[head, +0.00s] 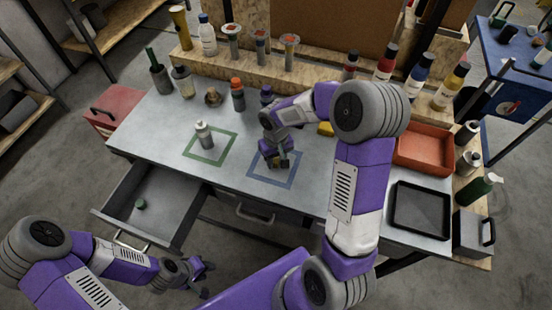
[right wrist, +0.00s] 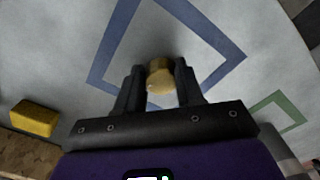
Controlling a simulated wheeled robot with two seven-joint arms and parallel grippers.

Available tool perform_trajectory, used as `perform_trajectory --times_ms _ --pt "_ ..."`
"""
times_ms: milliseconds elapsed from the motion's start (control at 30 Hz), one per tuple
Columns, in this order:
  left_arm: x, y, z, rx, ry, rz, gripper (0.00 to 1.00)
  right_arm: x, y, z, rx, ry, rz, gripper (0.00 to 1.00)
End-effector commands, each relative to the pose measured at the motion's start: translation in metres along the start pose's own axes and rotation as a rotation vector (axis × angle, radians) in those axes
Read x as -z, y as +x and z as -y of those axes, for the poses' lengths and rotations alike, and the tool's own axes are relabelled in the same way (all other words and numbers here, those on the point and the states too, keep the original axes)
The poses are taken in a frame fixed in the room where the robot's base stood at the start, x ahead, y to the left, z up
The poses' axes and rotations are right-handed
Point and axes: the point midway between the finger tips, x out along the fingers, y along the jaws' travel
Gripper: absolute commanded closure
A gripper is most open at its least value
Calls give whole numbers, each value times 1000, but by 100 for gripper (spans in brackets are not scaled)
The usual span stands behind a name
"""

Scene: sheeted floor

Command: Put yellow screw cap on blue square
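The yellow screw cap (right wrist: 160,76) sits between the two fingers of my right gripper (right wrist: 159,80), which look closed against its sides. It shows inside the outline of the blue square (right wrist: 108,45). In the head view my right gripper (head: 277,163) points down over the blue square (head: 268,182) on the grey bench, and mostly hides the cap. I cannot tell whether the cap touches the bench. My left gripper (head: 204,278) is open and empty, low in front of the bench.
A green square (head: 187,155) with a grey-white bottle (head: 204,134) lies to the left. A yellow block (head: 326,129) is behind my right arm. Bottles line the back. An orange bin (head: 425,148) and black tray (head: 420,208) stand right. A drawer (head: 150,205) hangs open.

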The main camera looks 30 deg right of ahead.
Motion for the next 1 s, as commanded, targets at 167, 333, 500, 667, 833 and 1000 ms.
perform_trajectory --times_ms 167,333,500,667,833,1000 --pt "0 0 0 0 0 0 64 0 0 0 0 0 0 37" --pt "0 0 0 0 0 0 64 0 0 0 0 0 0 37" --pt "0 -2 -1 0 0 0 64 0 -3 0 0 0 0 37" --pt "0 -8 -3 0 0 0 64 1 -25 0 -1 0 -5 37" --pt "-1 -16 -6 0 0 0 64 1 -63 0 -1 0 -6 37" --pt "-1 -22 -8 0 0 0 64 1 -97 0 0 -1 -4 37"
